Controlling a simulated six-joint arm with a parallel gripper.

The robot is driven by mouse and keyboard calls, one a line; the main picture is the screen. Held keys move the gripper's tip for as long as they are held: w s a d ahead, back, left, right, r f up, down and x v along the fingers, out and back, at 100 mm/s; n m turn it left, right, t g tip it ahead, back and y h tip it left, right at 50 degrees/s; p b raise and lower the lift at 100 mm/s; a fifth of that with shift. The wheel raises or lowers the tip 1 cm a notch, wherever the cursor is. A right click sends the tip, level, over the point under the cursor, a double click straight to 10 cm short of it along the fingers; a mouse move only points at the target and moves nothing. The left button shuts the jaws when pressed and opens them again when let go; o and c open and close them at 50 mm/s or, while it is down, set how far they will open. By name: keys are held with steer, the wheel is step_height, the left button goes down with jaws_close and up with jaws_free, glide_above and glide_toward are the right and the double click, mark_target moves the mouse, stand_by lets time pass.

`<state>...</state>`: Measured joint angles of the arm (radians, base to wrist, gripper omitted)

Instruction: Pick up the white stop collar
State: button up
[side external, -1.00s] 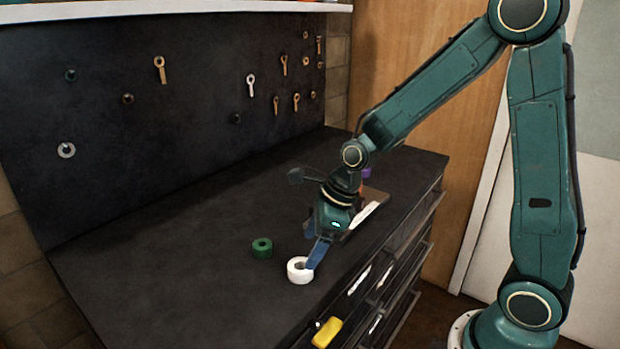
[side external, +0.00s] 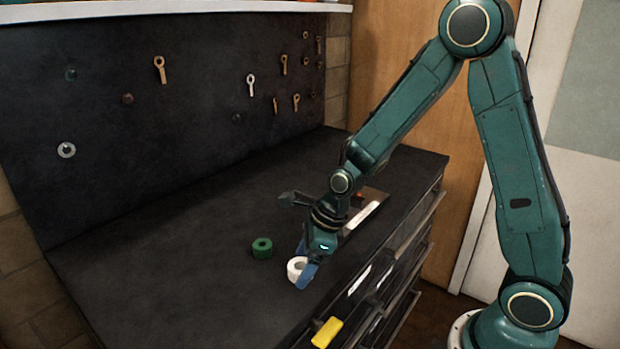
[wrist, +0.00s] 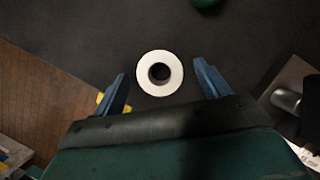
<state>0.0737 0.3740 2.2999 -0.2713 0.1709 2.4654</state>
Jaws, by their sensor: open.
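The white stop collar (side external: 294,268) is a short white ring lying flat on the dark bench top. In the wrist view the white collar (wrist: 160,73) shows its dark centre hole, just ahead of and centred between my fingertips. My gripper (side external: 304,262) is open, with its blue fingers low over the bench at the collar. One finger hides part of the collar's right side in the side view. In the wrist view my gripper (wrist: 162,85) has its blue fingers spread wider than the collar, with dark gaps on both sides.
A green collar (side external: 262,248) lies on the bench left of the white one. A metal-and-brown item (side external: 365,211) lies behind my gripper. The dark back panel (side external: 190,130) holds several hanging parts. The bench's left area is clear.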

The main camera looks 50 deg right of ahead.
steer(key=shift+w+f, duration=0.1)
steer(key=shift+f, duration=0.15)
steer(key=shift+c, duration=0.4)
steer(key=c, duration=1)
